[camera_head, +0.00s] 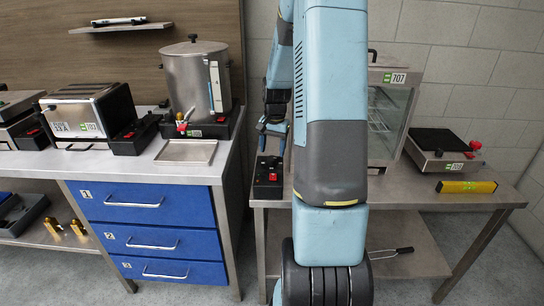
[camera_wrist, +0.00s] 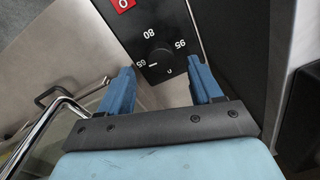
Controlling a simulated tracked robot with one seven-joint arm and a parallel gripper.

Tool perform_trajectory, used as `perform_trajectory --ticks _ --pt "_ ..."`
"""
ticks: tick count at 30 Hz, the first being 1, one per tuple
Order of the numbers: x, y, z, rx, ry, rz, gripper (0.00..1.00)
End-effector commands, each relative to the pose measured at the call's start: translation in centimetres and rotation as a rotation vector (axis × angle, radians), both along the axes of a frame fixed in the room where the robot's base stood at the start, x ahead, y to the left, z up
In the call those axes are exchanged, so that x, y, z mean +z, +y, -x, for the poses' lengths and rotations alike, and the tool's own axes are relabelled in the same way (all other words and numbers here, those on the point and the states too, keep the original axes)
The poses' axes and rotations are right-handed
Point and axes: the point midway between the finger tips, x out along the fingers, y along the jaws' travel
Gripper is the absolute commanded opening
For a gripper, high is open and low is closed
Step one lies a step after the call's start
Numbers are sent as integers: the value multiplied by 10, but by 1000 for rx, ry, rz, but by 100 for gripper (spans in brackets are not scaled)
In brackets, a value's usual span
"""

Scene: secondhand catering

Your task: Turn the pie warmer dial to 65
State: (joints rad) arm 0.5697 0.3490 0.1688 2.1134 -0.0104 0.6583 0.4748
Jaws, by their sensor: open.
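The pie warmer (camera_head: 392,100) is a steel cabinet with a glass front, partly hidden behind my arm in the head view. In the wrist view a black control panel (camera_wrist: 142,22) carries a round black dial (camera_wrist: 160,57). The numbers 65, 80 and 95 are printed around the dial. The dial's pointer is too small to read surely. My gripper (camera_wrist: 160,66) is open, with one blue finger on each side of the dial. I cannot tell whether either finger touches it. In the head view my gripper (camera_head: 272,127) is above a black control box (camera_head: 268,178).
A red switch (camera_wrist: 123,4) marked 0 sits on the panel near the dial. A steel urn (camera_head: 196,80) and a toaster (camera_head: 85,110) stand on the left counter. A scale-like appliance (camera_head: 437,145) and a yellow bar (camera_head: 466,187) lie at right.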

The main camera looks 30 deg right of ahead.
Motion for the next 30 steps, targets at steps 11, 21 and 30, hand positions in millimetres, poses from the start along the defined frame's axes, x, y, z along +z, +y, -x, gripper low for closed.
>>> perform_trajectory --ticks 11,21,30 --pt "-36 2 -1 2 1 -1 64" --pt "-37 2 -1 1 0 0 59" --pt "-36 2 -2 1 0 0 30"
